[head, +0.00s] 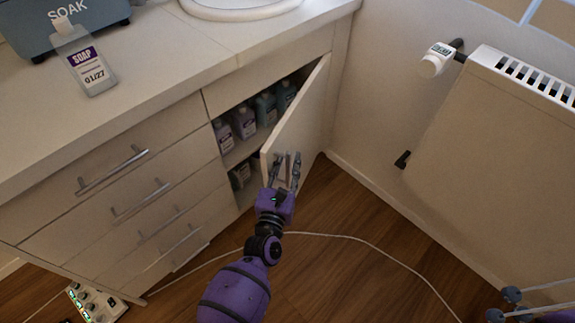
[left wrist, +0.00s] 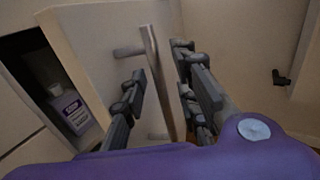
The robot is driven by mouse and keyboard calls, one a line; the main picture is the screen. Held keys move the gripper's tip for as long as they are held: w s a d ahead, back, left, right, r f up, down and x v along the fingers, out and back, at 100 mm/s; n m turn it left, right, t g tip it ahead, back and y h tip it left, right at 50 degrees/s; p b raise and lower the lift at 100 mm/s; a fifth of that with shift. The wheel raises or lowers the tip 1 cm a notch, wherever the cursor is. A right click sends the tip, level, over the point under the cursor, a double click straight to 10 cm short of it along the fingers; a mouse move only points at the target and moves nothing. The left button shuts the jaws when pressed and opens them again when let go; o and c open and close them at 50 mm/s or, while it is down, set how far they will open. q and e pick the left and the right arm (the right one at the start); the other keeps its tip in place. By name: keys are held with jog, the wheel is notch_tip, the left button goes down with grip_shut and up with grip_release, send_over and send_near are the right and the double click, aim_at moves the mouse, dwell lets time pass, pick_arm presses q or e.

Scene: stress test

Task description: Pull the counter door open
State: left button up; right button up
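The counter door (head: 303,112) stands partly open, swung out from the cabinet, with its hinge side at the right. My left gripper (head: 286,167) is at the outer face of the door, over its handle. In the left wrist view the bar handle (left wrist: 158,80) runs between the two fingers of the left gripper (left wrist: 165,88). The fingers are spread, with a visible gap on each side of the bar. The door panel (left wrist: 100,45) fills much of that view.
Several bottles (head: 243,122) stand on shelves inside the cabinet. Closed drawers (head: 130,180) are at the left. A radiator (head: 490,150) hangs on the right wall. A white cable (head: 350,238) crosses the wooden floor. A power strip (head: 95,302) lies at bottom left.

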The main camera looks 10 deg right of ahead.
pick_arm(q)
jog(key=shift+w, duration=0.1)
grip_shut()
dwell(0.4)
